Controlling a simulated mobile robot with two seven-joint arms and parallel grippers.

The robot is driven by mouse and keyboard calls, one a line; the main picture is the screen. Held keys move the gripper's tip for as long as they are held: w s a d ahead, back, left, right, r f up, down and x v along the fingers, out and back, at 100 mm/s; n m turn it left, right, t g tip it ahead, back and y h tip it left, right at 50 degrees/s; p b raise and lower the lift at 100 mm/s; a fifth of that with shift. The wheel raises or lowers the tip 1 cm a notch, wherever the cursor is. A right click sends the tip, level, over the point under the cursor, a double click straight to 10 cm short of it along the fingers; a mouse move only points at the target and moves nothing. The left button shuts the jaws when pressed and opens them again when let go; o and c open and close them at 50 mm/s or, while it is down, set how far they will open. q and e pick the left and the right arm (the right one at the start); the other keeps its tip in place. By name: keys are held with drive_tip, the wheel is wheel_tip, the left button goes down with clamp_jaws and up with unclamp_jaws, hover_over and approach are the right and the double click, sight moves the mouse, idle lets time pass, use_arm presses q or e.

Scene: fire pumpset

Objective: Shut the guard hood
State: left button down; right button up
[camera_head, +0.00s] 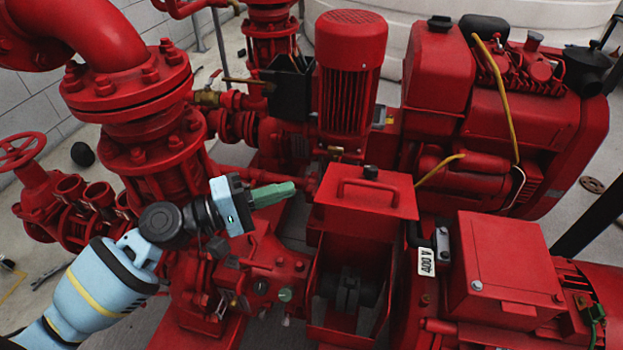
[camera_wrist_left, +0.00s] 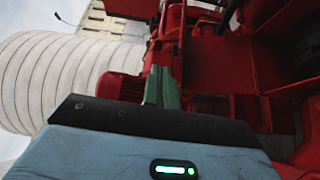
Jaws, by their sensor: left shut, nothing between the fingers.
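The red guard hood (camera_head: 388,205), with a bar handle on its face and a black knob at its far edge, stands open in the head view. Below it the red guard box (camera_head: 318,315) is uncovered, and a dark shaft coupling (camera_head: 348,292) shows inside. My left gripper (camera_head: 288,189) is shut and empty, its green fingers just left of the hood and apart from it in the picture. The green fingers (camera_wrist_left: 163,85) also show in the left wrist view, pointing among red machine parts. My right gripper is in neither view.
A red vertical motor (camera_head: 349,75) stands behind the hood. A red junction box (camera_head: 505,268) beside a 400 V label is on the right. A flanged pipe (camera_head: 125,95) and valves crowd the left. Little free room shows around the hood.

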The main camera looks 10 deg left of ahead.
sight(328, 191)
use_arm(q)
drive_tip(key=x, duration=0.8)
drive_tip(key=shift+w+d+p, duration=0.2)
drive_tip(key=shift+d+p, duration=0.05)
drive_tip(key=shift+p, duration=0.05)
drive_tip(key=shift+w+d, duration=0.25)
drive_tip(key=shift+d, duration=0.2)
